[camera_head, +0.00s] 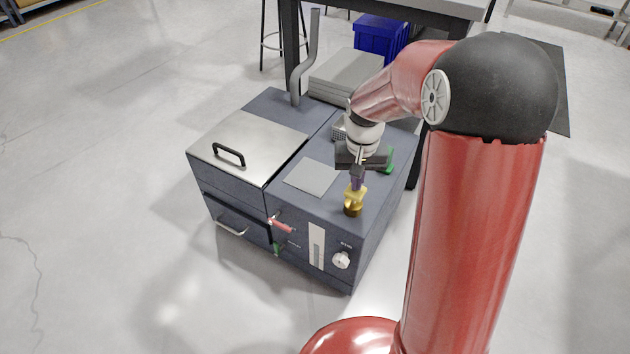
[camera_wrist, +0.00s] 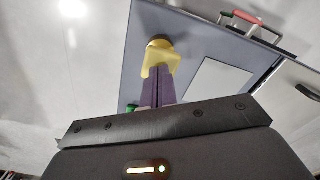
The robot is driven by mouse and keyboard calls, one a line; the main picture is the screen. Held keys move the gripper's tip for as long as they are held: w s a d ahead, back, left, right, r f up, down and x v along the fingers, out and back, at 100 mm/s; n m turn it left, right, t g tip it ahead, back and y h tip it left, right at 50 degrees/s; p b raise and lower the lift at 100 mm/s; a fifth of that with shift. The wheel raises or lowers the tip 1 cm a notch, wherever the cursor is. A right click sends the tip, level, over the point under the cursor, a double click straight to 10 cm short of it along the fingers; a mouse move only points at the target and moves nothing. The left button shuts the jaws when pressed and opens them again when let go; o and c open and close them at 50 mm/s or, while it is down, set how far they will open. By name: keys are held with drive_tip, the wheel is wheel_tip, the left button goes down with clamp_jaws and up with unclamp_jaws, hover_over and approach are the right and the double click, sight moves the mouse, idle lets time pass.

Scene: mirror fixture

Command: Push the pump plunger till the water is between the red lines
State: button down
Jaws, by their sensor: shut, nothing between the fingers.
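The yellow pump plunger (camera_head: 355,197) stands on the top of the dark blue machine (camera_head: 327,212), near its front right. It also shows in the wrist view (camera_wrist: 160,54), straight ahead of my fingers. My gripper (camera_head: 357,183) points down at the plunger's upper end, with its purple fingers (camera_wrist: 158,84) shut together. The fingertips are at or just above the plunger; I cannot tell if they touch. A pale upright gauge strip (camera_head: 316,245) is on the machine's front. Its red lines and water level are too small to make out.
A red-handled lever (camera_head: 281,225), a green handle (camera_head: 277,248) and a white knob (camera_head: 341,260) are on the front. A steel lid (camera_head: 248,148) with a black handle lies left. A grey plate (camera_head: 311,177) lies beside the plunger. The floor in front is clear.

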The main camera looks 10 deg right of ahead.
drive_tip(key=shift+r+p, duration=1.95)
drive_tip(key=shift+r, duration=0.95)
